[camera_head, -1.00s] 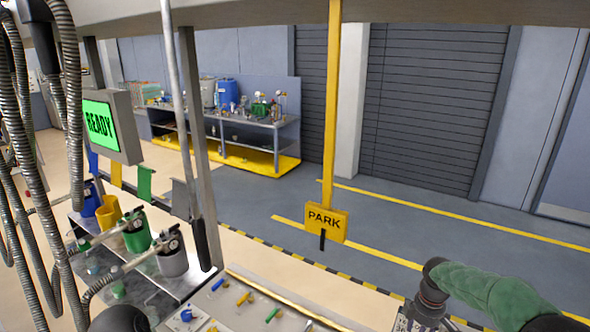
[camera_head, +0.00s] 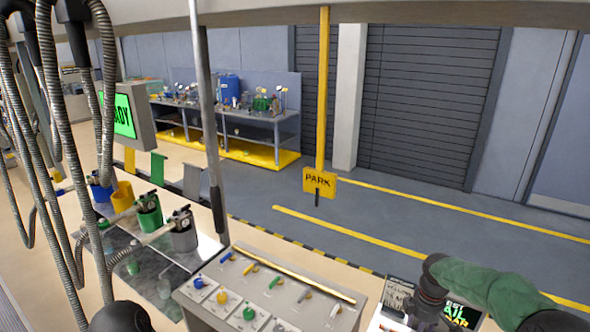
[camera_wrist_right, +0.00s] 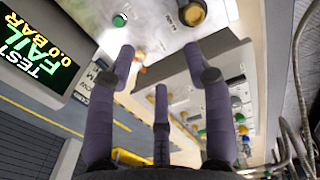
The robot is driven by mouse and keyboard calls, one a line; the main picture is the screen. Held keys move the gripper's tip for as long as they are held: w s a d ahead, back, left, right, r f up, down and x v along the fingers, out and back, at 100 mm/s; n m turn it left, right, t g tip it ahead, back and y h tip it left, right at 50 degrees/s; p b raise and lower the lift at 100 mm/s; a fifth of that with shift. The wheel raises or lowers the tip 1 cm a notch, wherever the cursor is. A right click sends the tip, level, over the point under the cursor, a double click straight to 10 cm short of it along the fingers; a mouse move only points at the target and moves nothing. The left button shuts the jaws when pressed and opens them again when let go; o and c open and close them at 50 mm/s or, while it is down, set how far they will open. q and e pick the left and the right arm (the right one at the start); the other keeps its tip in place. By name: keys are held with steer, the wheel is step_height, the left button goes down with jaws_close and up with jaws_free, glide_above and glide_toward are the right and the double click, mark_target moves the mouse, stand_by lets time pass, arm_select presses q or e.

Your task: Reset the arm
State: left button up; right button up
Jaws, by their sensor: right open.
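My right gripper (camera_wrist_right: 160,65) is open, with its three purple-grey fingers spread and nothing between them. Its fingers point towards a light panel (camera_wrist_right: 160,25) with a yellow knob (camera_wrist_right: 192,13) and a green button (camera_wrist_right: 119,20). I cannot tell the exact gap to the panel. In the head view my right arm, in a green sleeve, comes in at the lower right; its gripper is not clearly seen there. My left gripper is not in view. A yellow PARK sign (camera_head: 319,181) hangs on a yellow post in the middle.
A screen reads TEST FAIL 0.0 BAR (camera_wrist_right: 35,45). Coloured knobs and levers sit on a grey console (camera_head: 255,272). Filler nozzles stand in blue, yellow, green (camera_head: 149,215) and grey holders at left, near hanging hoses (camera_head: 62,150). A green READY screen (camera_head: 124,115) is partly covered. A workbench (camera_head: 235,113) stands behind.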

steer(key=s+a+f+m+y, duration=0.25)
steer(key=s+a+f, duration=0.35)
steer(key=f, duration=0.4)
steer(key=s+a+f+m+y, duration=0.1)
steer(key=s+a+f+m, duration=0.25)
steer(key=a+f, duration=0.55)
steer(key=s+a+f+m, duration=0.4)
steer(key=s+m, duration=0.1)
steer(key=s, duration=0.4)
steer(key=s+a+f+m, duration=0.4)
steer(key=s, duration=0.5)
arm_select(q)
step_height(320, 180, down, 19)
steer(key=b, duration=1.9)
arm_select(e)
steer(key=d+x, duration=0.1)
steer(key=x, duration=0.7)
steer(key=w+d+f+x, duration=0.1)
steer(key=d+x, duration=0.1)
steer(key=x, duration=0.7)
steer(key=shift+w+f+n, duration=0.35)
steer(key=shift+n, duration=0.05)
